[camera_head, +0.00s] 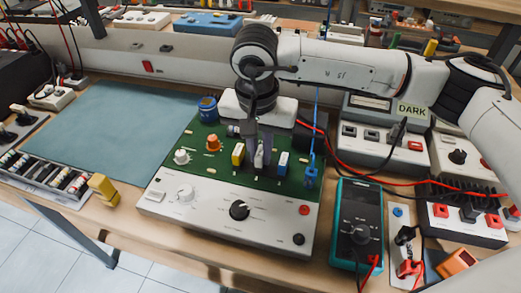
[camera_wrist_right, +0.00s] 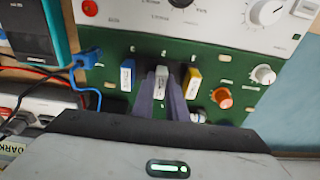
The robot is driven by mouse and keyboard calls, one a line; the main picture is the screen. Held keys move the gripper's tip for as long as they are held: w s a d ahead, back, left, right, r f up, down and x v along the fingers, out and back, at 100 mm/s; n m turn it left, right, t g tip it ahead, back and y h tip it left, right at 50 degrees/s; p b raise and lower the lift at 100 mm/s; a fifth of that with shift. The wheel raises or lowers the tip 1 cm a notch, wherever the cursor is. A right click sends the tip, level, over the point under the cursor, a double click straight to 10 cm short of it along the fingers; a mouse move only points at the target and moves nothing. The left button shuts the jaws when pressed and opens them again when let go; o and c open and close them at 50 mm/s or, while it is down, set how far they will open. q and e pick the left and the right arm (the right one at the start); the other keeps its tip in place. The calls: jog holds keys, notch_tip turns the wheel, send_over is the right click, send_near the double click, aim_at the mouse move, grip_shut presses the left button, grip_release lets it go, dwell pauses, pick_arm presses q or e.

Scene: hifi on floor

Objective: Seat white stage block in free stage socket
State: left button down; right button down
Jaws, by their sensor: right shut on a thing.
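My right gripper (camera_head: 262,158) points down over the green board of the hifi unit and is shut on the white stage block (camera_head: 259,156). The white block also shows between the fingers in the right wrist view (camera_wrist_right: 162,83). It is in line between the yellow block (camera_head: 238,154) and the blue block (camera_head: 283,162), which stand upright on the board. The fingers and arm hide the socket under it, so I cannot tell whether it touches the board or how deep it sits. My left gripper is out of view.
An orange knob (camera_head: 213,142), a blue capacitor (camera_head: 208,108) and a blue clip with lead (camera_head: 311,177) stand close by. A teal multimeter (camera_head: 356,222) is to the right. A loose yellow block (camera_head: 102,187) stands at the left. The blue-grey mat (camera_head: 110,130) is clear.

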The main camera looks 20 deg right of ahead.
jog(key=shift+f+b, duration=0.45)
jog(key=shift+f, duration=0.05)
dwell(0.5)
jog(key=c, duration=1.7)
grip_release()
jog(key=r, duration=0.7)
jog(key=s+r, duration=0.1)
jog(key=r, duration=0.2)
jog(key=shift+a+r, duration=0.15)
jog(key=shift+a, duration=0.2)
